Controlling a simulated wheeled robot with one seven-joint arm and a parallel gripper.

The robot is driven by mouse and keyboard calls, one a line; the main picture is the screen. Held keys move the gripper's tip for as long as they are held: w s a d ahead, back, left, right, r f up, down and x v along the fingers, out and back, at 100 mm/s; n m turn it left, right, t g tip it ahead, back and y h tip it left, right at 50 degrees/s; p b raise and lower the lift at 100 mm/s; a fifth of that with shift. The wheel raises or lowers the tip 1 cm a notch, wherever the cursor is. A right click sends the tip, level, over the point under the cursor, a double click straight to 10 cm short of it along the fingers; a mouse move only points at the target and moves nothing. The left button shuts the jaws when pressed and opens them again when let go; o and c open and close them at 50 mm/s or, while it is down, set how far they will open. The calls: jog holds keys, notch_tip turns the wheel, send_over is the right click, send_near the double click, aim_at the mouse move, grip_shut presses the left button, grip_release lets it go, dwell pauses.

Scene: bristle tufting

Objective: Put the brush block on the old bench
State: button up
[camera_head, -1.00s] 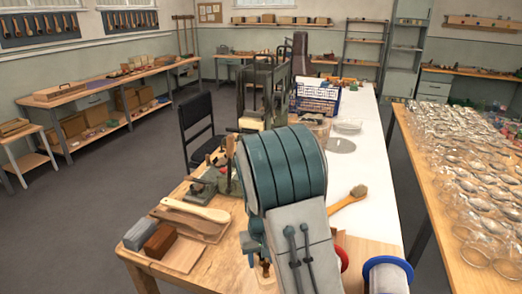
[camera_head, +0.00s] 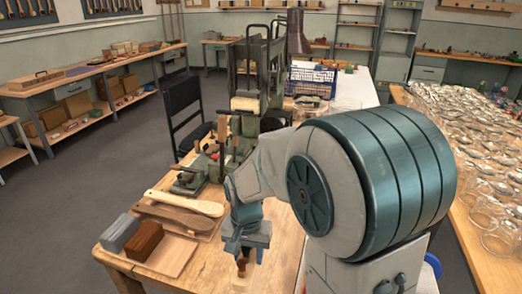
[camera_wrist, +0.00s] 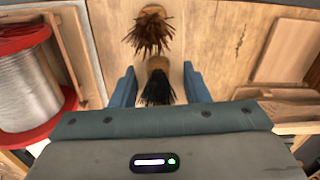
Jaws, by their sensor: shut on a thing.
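In the wrist view, a brush block with black bristles (camera_wrist: 158,88) is between the two blue fingers of my gripper (camera_wrist: 160,80). Its wooden end shows just beyond the bristles. A second brush piece with brown bristles (camera_wrist: 150,32) lies ahead of the fingers on the wood surface. In the head view, my gripper (camera_head: 243,250) points down over the front of a worn wooden bench (camera_head: 213,272), with brown wood showing under it. My gripper is shut on the brush block. My arm hides much of the bench's right part.
A grey block (camera_head: 119,233) and a brown block (camera_head: 145,240) sit on a board at the bench's left, beside wooden handles (camera_head: 185,203). A green machine (camera_head: 257,95) stands behind. A red-flanged wire spool (camera_wrist: 28,90) is left in the wrist view. A glass-covered table (camera_head: 475,150) stands right.

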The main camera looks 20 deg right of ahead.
jog(key=shift+s+a+f+m+b, duration=0.1)
jog(key=shift+s+m+b, duration=0.25)
jog(key=shift+s+m, duration=0.45)
jog(key=w+d+f, duration=0.1)
jog(key=w+f, duration=0.1)
jog(key=w, duration=0.1)
jog(key=w+d+f, duration=0.1)
jog(key=w+f, duration=0.1)
jog(key=w, duration=0.2)
jog(key=w+d+f, duration=0.1)
jog(key=w+f, duration=0.1)
jog(key=w, duration=0.1)
jog(key=shift+w+d+f+p, duration=0.3)
jog(key=shift+w+f+p, duration=0.05)
jog(key=shift+f+p, duration=0.05)
jog(key=shift+f, duration=2.05)
jog(key=shift+f, duration=0.25)
jog(key=o, duration=1)
jog(key=shift+r, duration=0.15)
